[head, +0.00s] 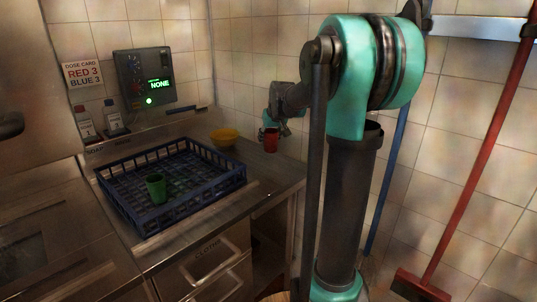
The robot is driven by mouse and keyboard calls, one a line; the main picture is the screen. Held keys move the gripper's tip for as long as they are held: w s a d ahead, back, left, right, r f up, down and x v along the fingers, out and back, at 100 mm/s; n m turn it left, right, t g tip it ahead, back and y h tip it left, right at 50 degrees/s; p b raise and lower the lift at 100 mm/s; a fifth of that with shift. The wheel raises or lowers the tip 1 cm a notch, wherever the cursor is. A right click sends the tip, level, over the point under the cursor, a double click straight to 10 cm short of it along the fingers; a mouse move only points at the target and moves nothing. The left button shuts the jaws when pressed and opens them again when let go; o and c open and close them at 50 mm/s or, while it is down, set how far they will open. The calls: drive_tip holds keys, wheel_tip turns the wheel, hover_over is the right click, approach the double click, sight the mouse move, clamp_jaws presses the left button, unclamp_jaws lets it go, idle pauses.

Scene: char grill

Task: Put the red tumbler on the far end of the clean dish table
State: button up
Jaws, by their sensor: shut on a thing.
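The red tumbler (271,141) is upright at the far right of the steel table (262,180), near the tiled back wall. My gripper (270,131) is shut on it from above, and my arm reaches in from the right. The tumbler is at or just above the tabletop; I cannot tell whether its base touches. The gripper's fingers are small and partly hidden by the arm.
A blue rack (205,206) holding a green tumbler (156,188) takes up the table's middle. A yellow bowl (224,137) stands behind it, left of the red tumbler. Two bottles (116,118) and a control box (146,76) are at back left. A red-handled squeegee (470,165) leans at right.

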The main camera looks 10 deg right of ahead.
sight(273, 140)
drive_tip(key=shift+f, duration=3.45)
drive_tip(key=o, duration=1.2)
drive_tip(key=shift+f, duration=0.1)
drive_tip(key=v, duration=1.2)
